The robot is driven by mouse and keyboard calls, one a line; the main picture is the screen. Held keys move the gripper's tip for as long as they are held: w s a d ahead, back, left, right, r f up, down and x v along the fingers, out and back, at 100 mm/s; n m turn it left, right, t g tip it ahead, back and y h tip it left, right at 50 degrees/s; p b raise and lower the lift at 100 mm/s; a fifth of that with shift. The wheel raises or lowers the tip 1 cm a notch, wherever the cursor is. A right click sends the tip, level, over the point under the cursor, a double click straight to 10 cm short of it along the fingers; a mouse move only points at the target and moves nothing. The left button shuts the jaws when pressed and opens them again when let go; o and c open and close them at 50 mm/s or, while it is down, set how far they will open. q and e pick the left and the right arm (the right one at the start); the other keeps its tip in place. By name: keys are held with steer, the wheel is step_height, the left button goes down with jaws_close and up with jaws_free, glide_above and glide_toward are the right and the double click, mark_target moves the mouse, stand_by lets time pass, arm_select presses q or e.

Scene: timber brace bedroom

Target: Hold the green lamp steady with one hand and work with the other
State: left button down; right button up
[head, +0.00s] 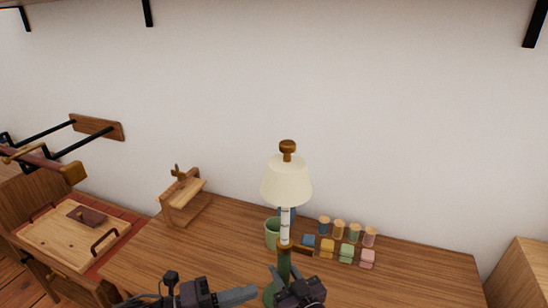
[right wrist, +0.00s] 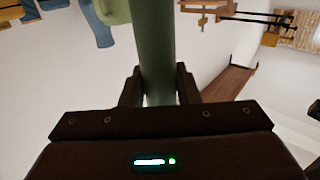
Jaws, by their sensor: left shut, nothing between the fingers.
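The green lamp (head: 286,183) stands upright on the wooden desk, with a cream shade, a brown knob on top, a pale upper stem and a green lower part. My right gripper (head: 288,284) is at its lower green stem. In the right wrist view the green stem (right wrist: 157,50) runs between the two fingers, which look closed on it. My left gripper (head: 250,294) is shut and empty, low in the head view, just left of the lamp's lower part. The lamp's base is partly hidden by my right gripper.
A green cup (head: 272,234) stands close behind the lamp, left of its stem. Several small coloured jars and blocks (head: 340,240) sit to its right. A wooden stand (head: 184,198) is at the desk's back left. The desk's right part (head: 425,275) is clear.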

steer(key=o, duration=0.5)
